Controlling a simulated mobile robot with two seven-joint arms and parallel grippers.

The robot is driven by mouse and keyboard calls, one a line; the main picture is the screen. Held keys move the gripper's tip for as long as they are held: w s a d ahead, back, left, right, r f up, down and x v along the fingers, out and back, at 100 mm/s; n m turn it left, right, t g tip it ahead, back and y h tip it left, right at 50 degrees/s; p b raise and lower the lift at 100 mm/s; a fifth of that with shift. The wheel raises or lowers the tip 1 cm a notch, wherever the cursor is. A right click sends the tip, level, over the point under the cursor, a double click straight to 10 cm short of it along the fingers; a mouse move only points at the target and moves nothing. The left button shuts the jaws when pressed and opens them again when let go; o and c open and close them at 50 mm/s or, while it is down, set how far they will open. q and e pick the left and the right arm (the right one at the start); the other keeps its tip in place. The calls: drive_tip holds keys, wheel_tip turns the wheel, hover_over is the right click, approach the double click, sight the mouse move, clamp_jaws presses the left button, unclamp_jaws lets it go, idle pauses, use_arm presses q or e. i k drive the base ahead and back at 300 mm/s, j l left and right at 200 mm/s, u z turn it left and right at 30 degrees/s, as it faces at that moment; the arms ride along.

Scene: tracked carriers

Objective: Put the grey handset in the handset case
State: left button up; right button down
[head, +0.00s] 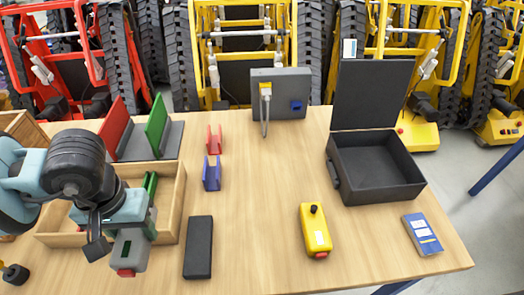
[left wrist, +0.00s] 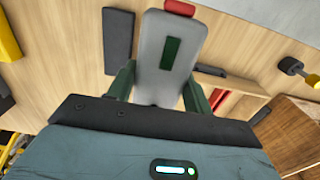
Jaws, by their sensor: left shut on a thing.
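The grey handset (head: 130,252) has a red end and is held in my left gripper (head: 130,226), over the front right part of the wooden tray. In the left wrist view the handset (left wrist: 168,45) sits between the two green fingers of the gripper (left wrist: 158,88), its red end pointing away and a dark green patch on its face. The handset case (head: 378,180) is the black box at the right of the table, with its lid (head: 372,95) standing open and its inside empty. My right gripper is not in view.
A wooden tray (head: 172,225) lies beneath my left arm. A dark flat block (head: 198,247), a yellow handset (head: 316,230) and a blue booklet (head: 422,235) lie near the front. Red and blue holders (head: 212,175) stand mid-table. A grey box (head: 281,92) stands behind. The centre is clear.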

sight(352, 172)
drive_tip(key=i+l+z, duration=0.2)
drive_tip(key=z, duration=0.2)
drive_tip(key=i+l+z, duration=0.2)
drive_tip(key=z, duration=0.15)
drive_tip(key=i+l+z, duration=0.25)
drive_tip(key=z, duration=0.15)
